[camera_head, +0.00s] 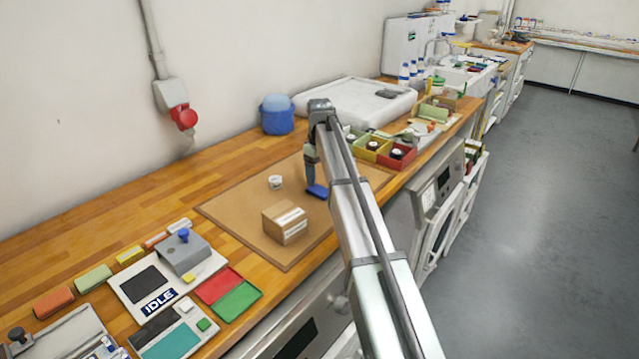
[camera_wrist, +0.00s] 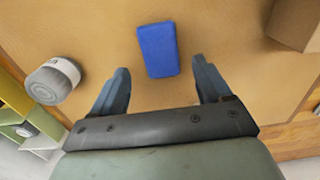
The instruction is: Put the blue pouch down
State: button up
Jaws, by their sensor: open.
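The blue pouch (camera_head: 318,191) lies flat on the brown mat (camera_head: 240,215), just under my gripper (camera_head: 311,178) in the head view. In the wrist view the whole pouch (camera_wrist: 158,49) shows on the mat, slightly tilted. My gripper (camera_wrist: 161,70) is open there, with a finger on each side of the pouch's near end and a visible gap at both sides. The pouch lies mostly beyond the fingertips, and nothing is held. The height of the fingertips over the mat is hard to tell.
A cardboard box (camera_head: 287,222) and a small white round container (camera_head: 275,182) stand on the mat near the pouch. Coloured bins (camera_head: 376,150) are to the right, a blue tub (camera_head: 277,115) behind. The mat's left part is clear.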

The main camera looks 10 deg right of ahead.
aim_at(320, 189)
notch_tip(320, 189, up, 7)
jog(key=shift+r, duration=0.15)
